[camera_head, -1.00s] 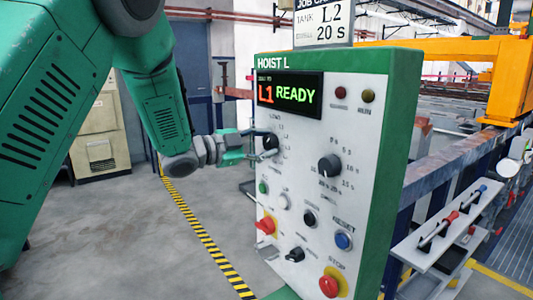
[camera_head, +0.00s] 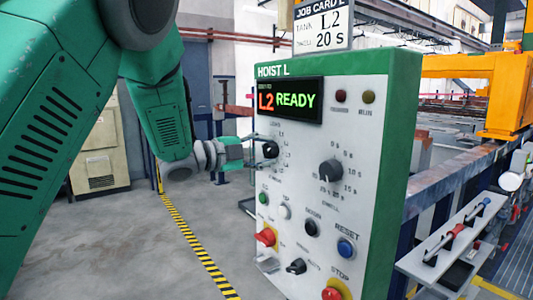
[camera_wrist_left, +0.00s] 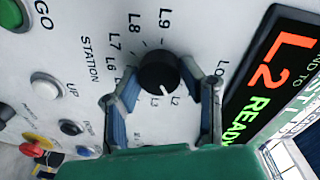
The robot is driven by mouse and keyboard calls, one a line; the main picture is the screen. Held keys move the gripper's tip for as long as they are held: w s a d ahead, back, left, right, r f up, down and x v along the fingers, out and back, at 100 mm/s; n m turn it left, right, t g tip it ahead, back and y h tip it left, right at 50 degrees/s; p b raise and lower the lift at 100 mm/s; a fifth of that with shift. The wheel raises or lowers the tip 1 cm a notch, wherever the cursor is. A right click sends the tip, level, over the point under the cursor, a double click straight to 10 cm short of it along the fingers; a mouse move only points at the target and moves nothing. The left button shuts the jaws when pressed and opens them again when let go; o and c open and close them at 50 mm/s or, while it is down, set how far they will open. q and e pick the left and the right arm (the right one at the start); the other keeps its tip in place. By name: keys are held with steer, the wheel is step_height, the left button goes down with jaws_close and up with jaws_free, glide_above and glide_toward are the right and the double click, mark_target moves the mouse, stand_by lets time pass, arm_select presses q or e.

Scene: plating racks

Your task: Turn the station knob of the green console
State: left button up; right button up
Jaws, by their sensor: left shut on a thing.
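The green console (camera_head: 405,150) has a white front headed HOIST L. Its display (camera_head: 290,100) reads L2 READY, and L2 shows in the left wrist view (camera_wrist_left: 285,60). The black station knob (camera_head: 270,149) is at the left of the panel. In the left wrist view the knob (camera_wrist_left: 160,72) has its white pointer line toward the L2 mark. My left gripper (camera_head: 260,147) reaches it from the left, its two fingers (camera_wrist_left: 170,85) on either side of the knob and shut on it. My right gripper is not in view.
The job card (camera_head: 322,28) above reads tank L2, 20 s. Another black dial (camera_head: 330,172), a blue RESET button (camera_head: 346,248) and a red STOP button (camera_head: 332,293) share the panel. A tool shelf (camera_head: 445,245) stands right; the floor at left is clear.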

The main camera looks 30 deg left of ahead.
arm_select(q)
steer(key=shift+f, duration=0.4)
steer(key=o, duration=0.9)
steer(key=shift+o, duration=1.2)
steer(key=shift+a+r, duration=0.1)
steer(key=shift+r, duration=0.05)
steer(key=v, duration=1.2)
